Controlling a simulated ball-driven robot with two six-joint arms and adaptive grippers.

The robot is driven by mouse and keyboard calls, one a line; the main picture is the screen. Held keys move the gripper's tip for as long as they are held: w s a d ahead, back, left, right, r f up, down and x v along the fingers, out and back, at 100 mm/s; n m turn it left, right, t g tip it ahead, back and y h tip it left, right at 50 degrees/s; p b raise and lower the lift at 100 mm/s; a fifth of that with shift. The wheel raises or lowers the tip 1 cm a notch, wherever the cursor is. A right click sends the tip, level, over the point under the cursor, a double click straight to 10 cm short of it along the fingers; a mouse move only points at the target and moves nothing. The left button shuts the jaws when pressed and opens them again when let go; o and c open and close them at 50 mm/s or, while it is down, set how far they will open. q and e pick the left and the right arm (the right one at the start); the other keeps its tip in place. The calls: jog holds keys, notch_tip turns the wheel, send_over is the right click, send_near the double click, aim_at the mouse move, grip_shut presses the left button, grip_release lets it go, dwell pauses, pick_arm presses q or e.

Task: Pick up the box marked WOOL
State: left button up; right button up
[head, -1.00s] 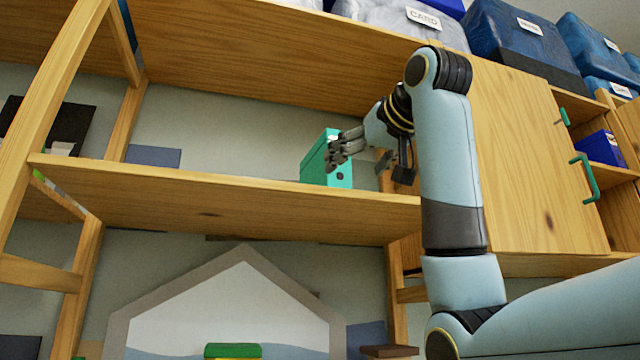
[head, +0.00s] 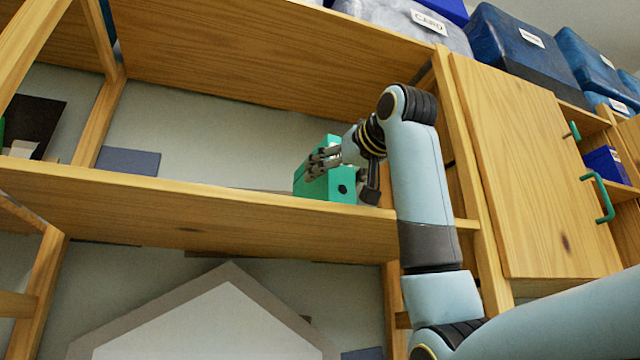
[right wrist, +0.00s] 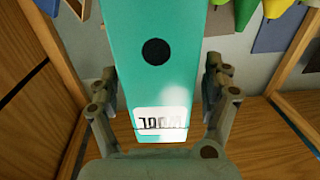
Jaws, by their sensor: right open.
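The teal box (head: 326,183) stands upright on the wooden shelf in the head view, with a dark round hole low on its near face. In the right wrist view the box (right wrist: 160,85) fills the middle, and its white label (right wrist: 161,121) reads WOOL, seen upside down. My right gripper (head: 326,160) is at the box in the head view and covers part of it. In the right wrist view the right gripper (right wrist: 160,95) is open, with one finger on each side of the box. My left gripper is out of view.
The shelf board (head: 190,215) is mostly clear left of the box, apart from a flat blue-grey item (head: 128,161). Another board (head: 270,55) lies overhead. A cabinet door (head: 530,170) with a green handle (head: 602,197) stands to the right.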

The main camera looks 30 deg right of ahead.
jog(key=w, duration=0.1)
jog(key=w+p, duration=0.1)
jog(key=w, duration=0.1)
jog(key=shift+d, duration=0.3)
jog(key=shift+c, duration=0.7)
jog(key=c, duration=0.4)
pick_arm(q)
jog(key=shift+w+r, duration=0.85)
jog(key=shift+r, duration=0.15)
pick_arm(e)
jog(key=c, duration=0.9)
